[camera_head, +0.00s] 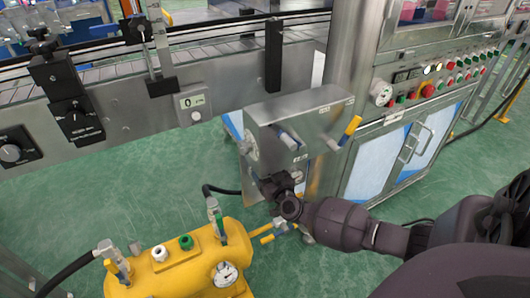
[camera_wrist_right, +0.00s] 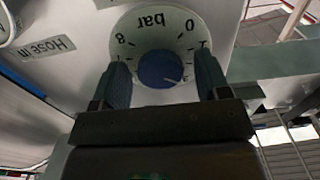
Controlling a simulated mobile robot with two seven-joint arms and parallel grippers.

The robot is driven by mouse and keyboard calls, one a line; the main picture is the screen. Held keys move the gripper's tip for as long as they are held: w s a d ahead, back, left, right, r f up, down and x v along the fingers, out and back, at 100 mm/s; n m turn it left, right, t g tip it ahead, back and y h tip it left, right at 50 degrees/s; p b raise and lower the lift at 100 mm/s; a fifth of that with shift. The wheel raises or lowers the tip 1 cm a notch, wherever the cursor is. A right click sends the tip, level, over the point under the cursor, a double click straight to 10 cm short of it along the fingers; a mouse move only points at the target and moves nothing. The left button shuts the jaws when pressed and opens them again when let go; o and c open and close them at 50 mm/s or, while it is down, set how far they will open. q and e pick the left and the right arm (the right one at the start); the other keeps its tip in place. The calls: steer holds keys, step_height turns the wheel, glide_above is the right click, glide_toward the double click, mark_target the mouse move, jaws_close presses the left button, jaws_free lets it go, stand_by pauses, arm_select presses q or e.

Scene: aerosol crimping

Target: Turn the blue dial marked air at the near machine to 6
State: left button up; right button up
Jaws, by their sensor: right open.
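In the right wrist view, a blue dial knob (camera_wrist_right: 160,69) sits at the middle of a pale round scale (camera_wrist_right: 153,28) marked "bar", seen upside down. A light mark shows near the knob's lower right edge. Part of the scale is hidden by my fingers. My right gripper (camera_wrist_right: 162,62) is open, with one finger on each side of the knob. Contact cannot be told. In the head view my right gripper (camera_head: 280,190) is low at the left side of a metal box (camera_head: 305,118) with levers. The blue knob cannot be made out there. My left gripper is out of view.
A yellow tank (camera_head: 180,270) with valves and a gauge stands at the bottom left. A conveyor (camera_head: 140,110) with a readout showing 0 runs behind. A control panel (camera_head: 440,80) with buttons stands at right. A "Hose in" label (camera_wrist_right: 48,47) is beside the scale.

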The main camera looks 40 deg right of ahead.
steer(key=shift+w+r, duration=0.1)
steer(key=shift+w, duration=0.05)
steer(key=shift+c, duration=0.3)
steer(key=c, duration=0.8)
